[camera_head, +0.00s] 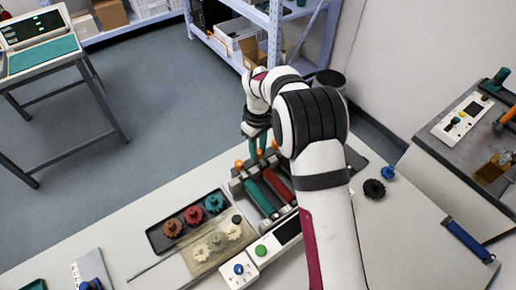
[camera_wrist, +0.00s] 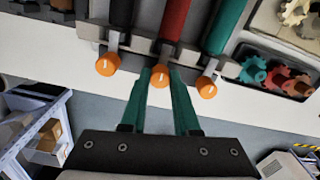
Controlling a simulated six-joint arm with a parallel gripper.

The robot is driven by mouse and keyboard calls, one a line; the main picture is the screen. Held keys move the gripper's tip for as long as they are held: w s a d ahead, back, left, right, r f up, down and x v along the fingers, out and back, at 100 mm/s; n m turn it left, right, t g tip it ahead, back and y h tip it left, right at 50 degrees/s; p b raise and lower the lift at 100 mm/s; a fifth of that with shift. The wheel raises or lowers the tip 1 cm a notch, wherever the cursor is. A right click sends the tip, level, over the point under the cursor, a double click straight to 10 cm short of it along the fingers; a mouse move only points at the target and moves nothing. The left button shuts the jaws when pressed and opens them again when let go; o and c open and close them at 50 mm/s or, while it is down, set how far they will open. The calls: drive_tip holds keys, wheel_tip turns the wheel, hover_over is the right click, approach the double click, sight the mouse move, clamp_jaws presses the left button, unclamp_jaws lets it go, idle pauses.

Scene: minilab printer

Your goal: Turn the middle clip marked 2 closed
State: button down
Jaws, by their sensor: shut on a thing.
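A row of three orange clips sits along the front edge of the printer unit in the wrist view: left clip (camera_wrist: 107,64), middle clip (camera_wrist: 159,77) and right clip (camera_wrist: 207,88). Each has a small pale mark on its face; I cannot read a number. My gripper (camera_wrist: 160,82) has its green fingers on either side of the middle clip, shut on it. In the head view my gripper (camera_head: 257,150) reaches down to the row from behind, and the fingers partly hide the clips. Behind the clips lie a black roller (camera_wrist: 121,12), a red roller (camera_wrist: 174,20) and a green roller (camera_wrist: 222,25).
A dark tray of coloured gears (camera_head: 150,236) and a tray of pale gears (camera_head: 200,262) stand left of the printer. A control box with buttons (camera_head: 262,262) is in front. A black gear (camera_head: 374,188) and a blue knob (camera_head: 388,172) lie to the right.

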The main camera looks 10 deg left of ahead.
drive_tip(key=shift+w, duration=0.1)
drive_tip(key=c, duration=0.7)
unclamp_jaws()
drive_tip(key=shift+o, duration=0.2)
drive_tip(key=shift+r, duration=0.1)
wheel_tip(320, 180, up, 16)
drive_tip(key=shift+f, duration=0.2)
